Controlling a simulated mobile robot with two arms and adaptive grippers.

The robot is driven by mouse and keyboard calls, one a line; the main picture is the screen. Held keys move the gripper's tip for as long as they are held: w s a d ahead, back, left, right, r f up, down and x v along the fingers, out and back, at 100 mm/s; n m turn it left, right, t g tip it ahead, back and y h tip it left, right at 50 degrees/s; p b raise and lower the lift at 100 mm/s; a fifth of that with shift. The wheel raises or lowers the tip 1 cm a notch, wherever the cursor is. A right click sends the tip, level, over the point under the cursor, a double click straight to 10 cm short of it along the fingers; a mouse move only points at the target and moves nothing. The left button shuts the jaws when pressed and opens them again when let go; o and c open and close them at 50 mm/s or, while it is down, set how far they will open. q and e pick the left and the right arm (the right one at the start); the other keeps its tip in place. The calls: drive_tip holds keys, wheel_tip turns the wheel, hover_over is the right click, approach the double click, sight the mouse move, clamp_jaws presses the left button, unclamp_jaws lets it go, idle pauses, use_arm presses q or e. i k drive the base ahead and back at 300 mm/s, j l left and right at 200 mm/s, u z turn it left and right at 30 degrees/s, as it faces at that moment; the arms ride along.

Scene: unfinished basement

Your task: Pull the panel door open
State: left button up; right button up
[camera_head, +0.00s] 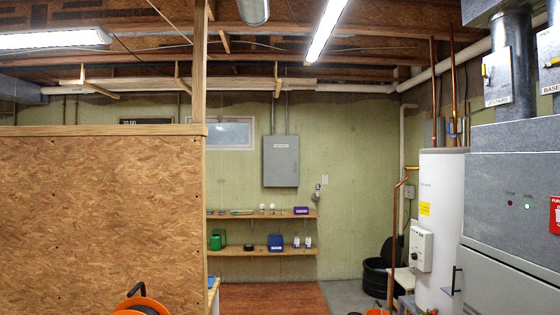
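A grey electrical panel (281,161) hangs on the green back wall, with a small pale label near its top. Its door looks shut, and conduits run up from its top. At the right, a large grey furnace-like cabinet (510,205) fills the edge of the view. A dark handle (453,281) shows at the left edge of its lower part. Neither of my grippers is in view.
A particle-board partition (100,215) blocks the left. Two wooden shelves (262,251) with small items are below the electrical panel. A white water heater (441,210) and a black bin (376,277) stand right. The reddish floor mat (273,299) looks clear.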

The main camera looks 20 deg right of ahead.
sight(281, 153)
drive_tip(key=i+l+z, duration=0.25)
drive_tip(key=i+z, duration=0.25)
drive_tip(key=i, duration=0.2)
drive_tip(key=i+l+z, duration=0.1)
drive_tip(key=i+z, duration=0.25)
drive_tip(key=i, duration=5.05)
drive_tip(key=j+u, duration=0.05)
drive_tip(key=j, duration=0.05)
